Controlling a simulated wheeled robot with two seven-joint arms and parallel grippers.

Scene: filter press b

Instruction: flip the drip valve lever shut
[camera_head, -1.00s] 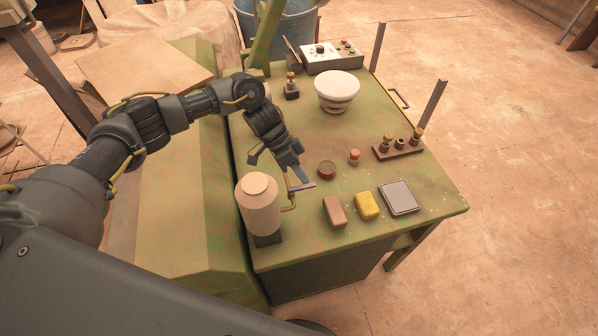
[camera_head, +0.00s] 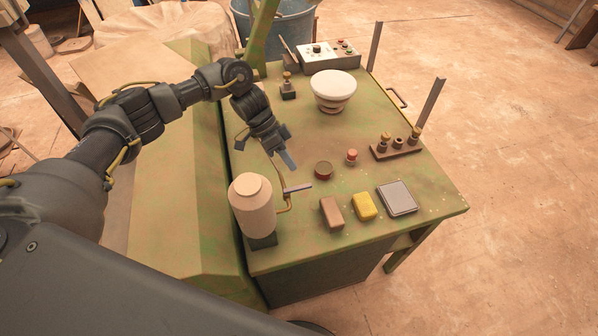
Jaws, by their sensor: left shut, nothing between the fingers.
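The drip valve sits on a thin yellow pipe beside the cream bottle (camera_head: 252,207) at the near left of the green table. Its grey lever (camera_head: 298,188) points to the right, roughly level in the picture. My left gripper (camera_head: 291,164) is shut and empty. It hangs above the table, a little behind the lever, with a visible gap between its tip and the lever. The lever is in plain view. My right gripper is out of view.
On the green table (camera_head: 355,145) stand a white bowl (camera_head: 333,87), a dark red tin (camera_head: 323,170), a red button (camera_head: 351,156), a brown block (camera_head: 331,212), a yellow block (camera_head: 364,206), a grey pad (camera_head: 397,197) and a control box (camera_head: 328,56).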

